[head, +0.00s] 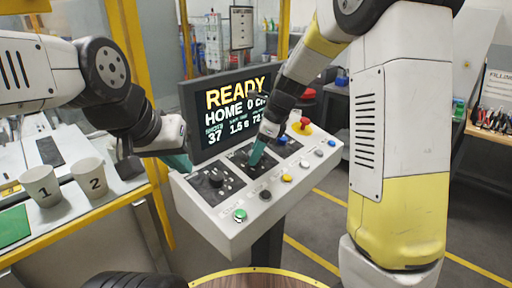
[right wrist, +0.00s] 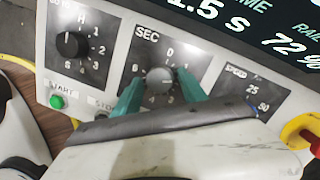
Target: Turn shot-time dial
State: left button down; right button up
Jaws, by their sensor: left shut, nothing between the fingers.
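The shot-time dial, a round knob (right wrist: 160,80) on the plate marked SEC, sits mid-panel. Numbers ring it; its pointer is too small to read. My right gripper (head: 257,152) reaches down to this plate in the head view and hides the knob there. In the right wrist view its teal fingers (right wrist: 160,86) lie on either side of the knob and appear to touch it. My left gripper (head: 180,162) is shut and empty beside the panel's left edge. The screen (head: 232,112) reads READY, HOME and 1.5 s.
The white control panel (head: 225,226) also has a left dial (head: 216,181), a SPEED dial (right wrist: 252,92), a green START button (head: 240,215) and a red emergency stop (head: 303,123). Cups (head: 41,185) marked 1 and 2 stand at the left.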

grip_shut()
jog(key=shift+n, duration=0.3)
jog(key=n, duration=0.2)
jog(key=shift+w+n+g, duration=0.1)
jog(key=shift+n+g, duration=0.2)
jog(key=shift+n, duration=0.1)
jog(key=n, duration=0.3)
jog(key=shift+n, duration=0.3)
jog(key=n+g+h, duration=0.1)
jog(key=n, duration=0.5)
jog(key=shift+a+r, duration=0.1)
jog(key=shift+a, duration=0.05)
jog(key=shift+n+h, duration=0.3)
jog(key=shift+o, duration=1.8)
grip_release()
